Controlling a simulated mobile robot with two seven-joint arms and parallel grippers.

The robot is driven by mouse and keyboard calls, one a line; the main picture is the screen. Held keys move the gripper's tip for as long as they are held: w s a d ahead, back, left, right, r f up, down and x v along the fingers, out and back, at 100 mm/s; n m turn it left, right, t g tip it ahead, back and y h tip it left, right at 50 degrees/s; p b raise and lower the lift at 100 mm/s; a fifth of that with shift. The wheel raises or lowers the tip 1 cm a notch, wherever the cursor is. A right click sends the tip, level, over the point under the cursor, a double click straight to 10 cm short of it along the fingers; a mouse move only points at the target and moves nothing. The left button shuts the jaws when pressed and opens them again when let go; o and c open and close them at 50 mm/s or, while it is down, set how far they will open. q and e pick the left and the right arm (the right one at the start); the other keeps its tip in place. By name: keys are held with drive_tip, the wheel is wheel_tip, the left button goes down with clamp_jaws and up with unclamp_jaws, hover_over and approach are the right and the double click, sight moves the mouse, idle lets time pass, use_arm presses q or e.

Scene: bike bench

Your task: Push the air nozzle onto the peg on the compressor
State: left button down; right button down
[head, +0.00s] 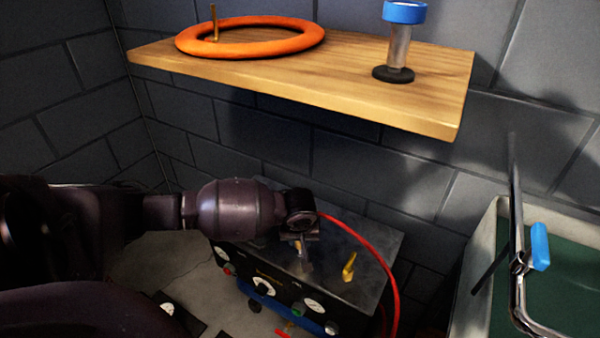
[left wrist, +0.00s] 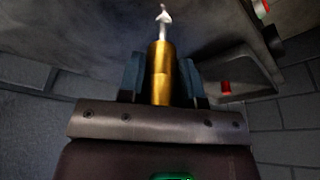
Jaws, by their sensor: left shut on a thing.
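My left gripper (head: 300,238) is over the compressor's dark top, pointing down. In the left wrist view the gripper (left wrist: 163,88) is shut on a brass cylinder, the air nozzle (left wrist: 160,75). A pale, narrow, pointed piece (left wrist: 164,17) shows beyond the nozzle's far end, roughly in line with it. I cannot tell whether it is the peg or the nozzle's own tip. The compressor (head: 335,250) has gauges and knobs on its front. A brass fitting (head: 348,267) stands on its top, right of the gripper. My right gripper is not in view.
A red hose (head: 372,245) curves from the gripper area over the compressor's right side. A wooden shelf (head: 290,82) overhangs behind, bearing an orange ring (head: 290,42) and a blue-capped cylinder (head: 398,45). A metal frame with a blue part (head: 540,245) stands at right.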

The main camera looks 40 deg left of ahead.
use_arm(q)
drive_tip(key=shift+f, duration=1.5)
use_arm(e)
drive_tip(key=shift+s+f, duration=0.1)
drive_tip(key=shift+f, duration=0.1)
use_arm(q)
drive_tip(key=c, duration=0.7)
unclamp_jaws()
drive_tip(key=v, duration=0.1)
drive_tip(key=p+v, duration=0.1)
drive_tip(key=v, duration=0.2)
drive_tip(key=shift+w+a+r+p, duration=0.1)
drive_tip(key=shift+w+r+p, duration=0.15)
drive_tip(key=shift+r+p, duration=0.05)
drive_tip(key=p+v, duration=0.1)
drive_tip(key=v, duration=0.3)
drive_tip(key=p+v, duration=0.1)
drive_tip(key=v, duration=0.1)
drive_tip(key=shift+s+r+p, duration=0.15)
drive_tip(key=shift+s+p, duration=0.15)
drive_tip(key=shift+p, duration=0.05)
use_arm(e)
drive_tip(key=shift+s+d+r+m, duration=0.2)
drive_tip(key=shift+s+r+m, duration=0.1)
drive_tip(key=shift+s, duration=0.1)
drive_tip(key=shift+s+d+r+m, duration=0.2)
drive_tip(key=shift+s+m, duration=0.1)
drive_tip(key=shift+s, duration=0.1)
